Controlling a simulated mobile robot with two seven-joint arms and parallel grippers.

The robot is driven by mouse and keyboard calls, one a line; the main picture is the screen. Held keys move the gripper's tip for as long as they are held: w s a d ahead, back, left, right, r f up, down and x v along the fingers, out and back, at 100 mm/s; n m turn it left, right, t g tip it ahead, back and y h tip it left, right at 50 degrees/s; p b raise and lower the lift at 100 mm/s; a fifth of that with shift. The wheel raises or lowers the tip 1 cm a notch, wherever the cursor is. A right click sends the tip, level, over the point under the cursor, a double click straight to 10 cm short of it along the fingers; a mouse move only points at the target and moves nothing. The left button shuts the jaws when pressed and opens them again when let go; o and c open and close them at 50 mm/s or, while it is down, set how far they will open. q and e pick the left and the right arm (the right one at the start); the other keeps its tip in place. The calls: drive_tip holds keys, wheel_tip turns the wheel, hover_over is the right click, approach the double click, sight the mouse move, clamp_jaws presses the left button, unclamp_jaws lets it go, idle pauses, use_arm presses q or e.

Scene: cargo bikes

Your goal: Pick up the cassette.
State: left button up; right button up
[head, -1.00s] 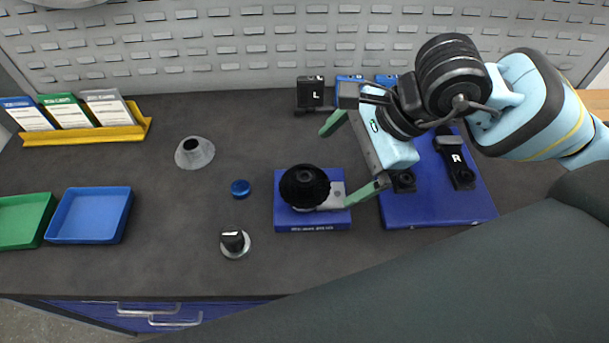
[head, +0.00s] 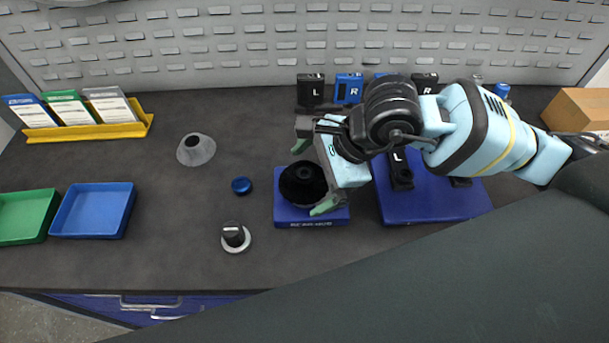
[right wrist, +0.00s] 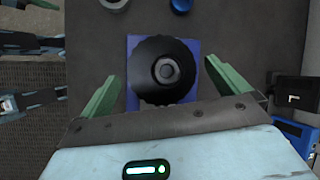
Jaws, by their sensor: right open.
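The cassette (head: 303,185) is a black, round, stepped part on a blue base block (head: 312,219) in the middle of the bench. It also shows in the right wrist view (right wrist: 165,70), with its round hub facing the camera and the blue base (right wrist: 132,48) around it. My right gripper (head: 313,176) is open above the cassette's right side, its green fingers spread; the right wrist view shows the fingers (right wrist: 162,71) on either side of the cassette, with nothing held. I cannot tell the exact height gap. My left gripper is not in view.
A blue fixture (head: 432,203) with black parts stands to the right, partly under my right arm. Black and blue blocks (head: 348,88) line the back. Trays (head: 92,211) lie far left.

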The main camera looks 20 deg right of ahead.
drive_tip(key=c, duration=1.2)
drive_tip(key=shift+c, duration=0.3)
drive_tip(key=shift+r, duration=0.2)
